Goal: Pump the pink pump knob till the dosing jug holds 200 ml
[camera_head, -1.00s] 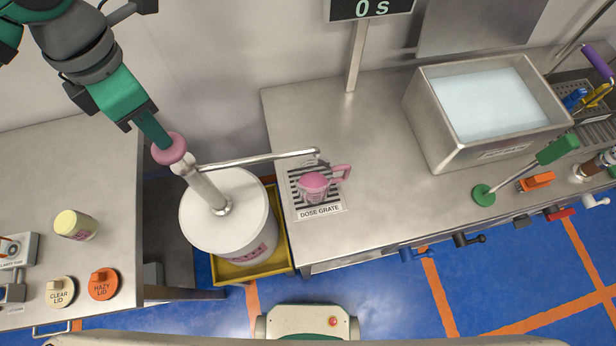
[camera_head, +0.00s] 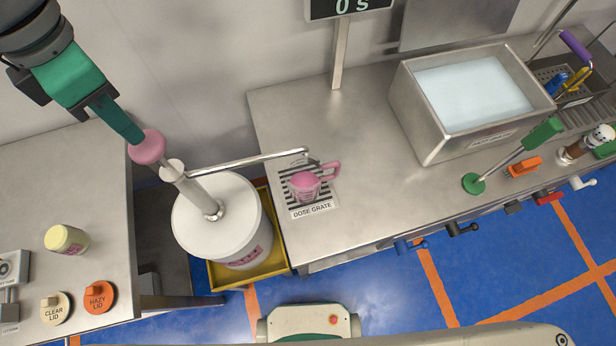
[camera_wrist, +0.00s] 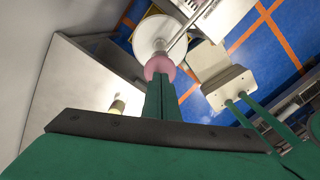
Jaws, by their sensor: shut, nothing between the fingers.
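The pink pump knob (camera_head: 147,146) tops the grey pump shaft that rises from a white drum (camera_head: 188,222). My gripper (camera_head: 132,136) is shut and empty, its fingertips at the knob's upper side and seeming to touch it. In the wrist view the shut green fingers (camera_wrist: 161,90) end at the pink knob (camera_wrist: 159,66). A thin spout (camera_head: 245,158) runs right from the pump to the dosing jug (camera_head: 304,186), which has a pink handle and stands on the striped dose grate (camera_head: 312,209). The jug looks pink, but I cannot read its level.
The drum stands in a yellow tray (camera_head: 225,276) between two steel benches. A water-filled basin (camera_head: 430,140) and green lever (camera_head: 509,156) are right. A display (camera_head: 345,8) reads 0 S.

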